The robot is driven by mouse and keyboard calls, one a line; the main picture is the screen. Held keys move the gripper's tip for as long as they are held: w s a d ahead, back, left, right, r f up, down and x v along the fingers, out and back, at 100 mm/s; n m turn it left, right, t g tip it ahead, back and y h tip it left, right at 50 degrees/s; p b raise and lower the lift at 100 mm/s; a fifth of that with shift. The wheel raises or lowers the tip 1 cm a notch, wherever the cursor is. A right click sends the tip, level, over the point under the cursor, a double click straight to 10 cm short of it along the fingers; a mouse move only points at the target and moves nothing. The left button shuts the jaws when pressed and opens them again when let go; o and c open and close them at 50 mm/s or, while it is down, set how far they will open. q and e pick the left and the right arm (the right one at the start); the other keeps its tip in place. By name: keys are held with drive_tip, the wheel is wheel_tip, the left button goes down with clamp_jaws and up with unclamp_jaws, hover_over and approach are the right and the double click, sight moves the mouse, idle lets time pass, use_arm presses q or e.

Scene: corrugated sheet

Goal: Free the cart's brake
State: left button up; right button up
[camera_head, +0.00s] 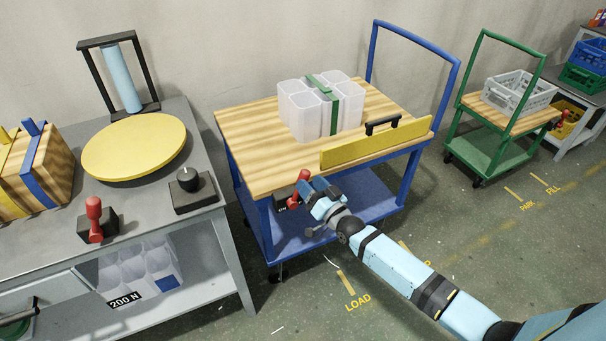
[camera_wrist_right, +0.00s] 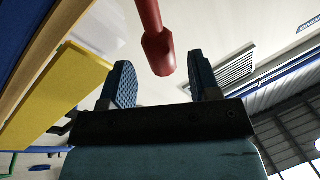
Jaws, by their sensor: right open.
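The blue cart (camera_head: 375,185) with a wooden top stands in the middle of the head view. Its brake is a red lever (camera_head: 303,177) on a dark box (camera_head: 287,197) at the cart's front side, below the top. My right gripper (camera_head: 314,188) is at the lever, beside the box. In the right wrist view the red lever (camera_wrist_right: 158,50) reaches down between the two fingers of my open gripper (camera_wrist_right: 161,68), with a gap on both sides. The lever's base is out of that view. My left gripper does not show.
Clear bins (camera_head: 300,110) bound with a green strap and a yellow panel (camera_head: 375,143) with a black handle are on the cart. A grey bench (camera_head: 60,250) with another red lever (camera_head: 95,215) stands left. A green cart (camera_head: 500,150) stands right. Floor between is free.

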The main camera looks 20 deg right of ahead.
drive_tip(key=v, duration=0.9)
